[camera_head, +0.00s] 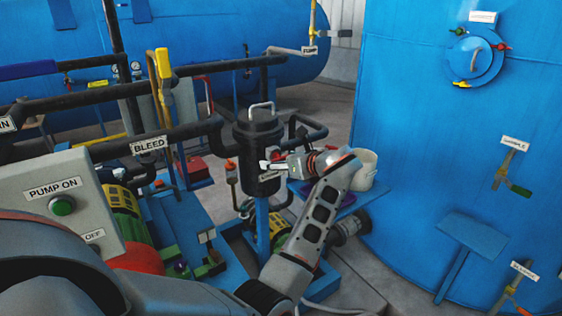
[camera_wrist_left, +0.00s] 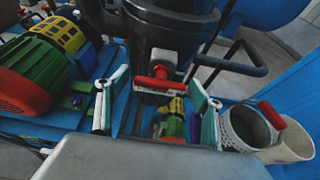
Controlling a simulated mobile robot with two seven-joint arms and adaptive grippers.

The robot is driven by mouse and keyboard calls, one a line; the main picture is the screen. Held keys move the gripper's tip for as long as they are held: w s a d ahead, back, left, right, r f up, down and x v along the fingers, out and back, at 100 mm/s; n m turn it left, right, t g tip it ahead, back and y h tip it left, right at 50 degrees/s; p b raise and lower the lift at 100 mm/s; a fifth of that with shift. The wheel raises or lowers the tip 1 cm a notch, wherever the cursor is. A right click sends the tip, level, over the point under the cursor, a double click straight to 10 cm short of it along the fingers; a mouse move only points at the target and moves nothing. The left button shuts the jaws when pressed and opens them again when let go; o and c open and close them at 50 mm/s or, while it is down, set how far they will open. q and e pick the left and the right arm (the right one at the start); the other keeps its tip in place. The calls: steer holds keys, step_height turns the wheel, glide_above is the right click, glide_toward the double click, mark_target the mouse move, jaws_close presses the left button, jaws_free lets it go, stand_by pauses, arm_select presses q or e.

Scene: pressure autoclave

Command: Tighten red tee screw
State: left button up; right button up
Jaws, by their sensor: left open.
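A red tee-shaped handle (camera_wrist_left: 157,84) sits on the lower front of a dark cylindrical vessel (camera_wrist_left: 172,30) in the left wrist view. My left gripper (camera_wrist_left: 158,82) is open, with one finger on each side of the red handle; I cannot tell whether either finger touches it. In the head view my left gripper (camera_head: 270,168) is in front of the same black vessel (camera_head: 258,133) and hides much of the red handle. My right gripper is not in view.
A perforated cup (camera_wrist_left: 247,128) and a cream bucket (camera_head: 364,170) stand right of the vessel. A dark pipe loop (camera_wrist_left: 250,62) juts out nearby. The pump-on box (camera_head: 40,187) is at left. A large blue tank (camera_head: 430,110) stands at right, with a round hatch (camera_head: 473,60).

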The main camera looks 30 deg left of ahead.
arm_select(q)
step_height(320, 180, up, 10)
steer(key=shift+f, duration=0.1)
stand_by(0.4)
steer(key=shift+d, duration=0.1)
stand_by(0.4)
